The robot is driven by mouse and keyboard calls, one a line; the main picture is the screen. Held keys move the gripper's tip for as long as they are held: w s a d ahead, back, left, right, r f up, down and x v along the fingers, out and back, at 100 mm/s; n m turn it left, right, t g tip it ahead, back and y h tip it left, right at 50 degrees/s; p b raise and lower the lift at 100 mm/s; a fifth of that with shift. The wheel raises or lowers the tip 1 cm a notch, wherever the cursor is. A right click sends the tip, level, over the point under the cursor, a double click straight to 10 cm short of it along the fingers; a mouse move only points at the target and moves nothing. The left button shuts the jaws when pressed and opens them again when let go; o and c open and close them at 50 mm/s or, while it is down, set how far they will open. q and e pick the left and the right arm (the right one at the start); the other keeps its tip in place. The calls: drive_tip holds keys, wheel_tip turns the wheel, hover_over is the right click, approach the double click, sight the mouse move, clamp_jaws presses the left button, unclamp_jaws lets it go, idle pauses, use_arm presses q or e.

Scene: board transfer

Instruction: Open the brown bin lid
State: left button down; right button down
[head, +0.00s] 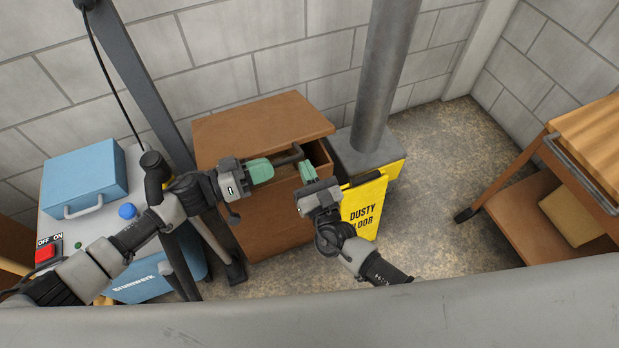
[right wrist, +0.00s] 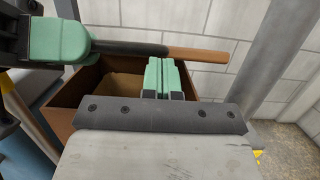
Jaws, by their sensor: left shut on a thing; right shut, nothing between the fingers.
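The brown bin (head: 262,225) stands against the wall, and its brown lid (head: 255,118) is partly raised. A gap shows the bin's inside at the right, and in the right wrist view I look into the bin (right wrist: 122,86) under the lid's edge (right wrist: 200,55). My left gripper (head: 268,168) is shut on the lid's dark handle (head: 293,156). The handle also shows in the right wrist view (right wrist: 130,48). My right gripper (head: 307,172) is shut and empty, with its green fingertips (right wrist: 165,76) at the bin's opening, below the lid edge.
A grey pillar (head: 382,80) on a grey base stands just right of the bin, with a yellow dusty floor sign (head: 365,205) before it. A workbench with a blue box (head: 85,180) is at the left. A wooden cart (head: 590,150) is at the right, with free floor between.

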use_arm(q)
drive_tip(key=shift+s+f, duration=0.2)
drive_tip(key=shift+s, duration=0.05)
use_arm(e)
drive_tip(key=r, duration=0.2)
drive_tip(key=shift+w+a+r, duration=0.1)
drive_tip(key=shift+w+r, duration=0.3)
use_arm(q)
drive_tip(key=c, duration=1.2)
unclamp_jaws()
drive_tip(key=shift+o, duration=0.4)
drive_tip(key=shift+w+r, duration=0.1)
drive_tip(key=shift+r, duration=0.05)
use_arm(e)
drive_tip(key=shift+f, duration=0.2)
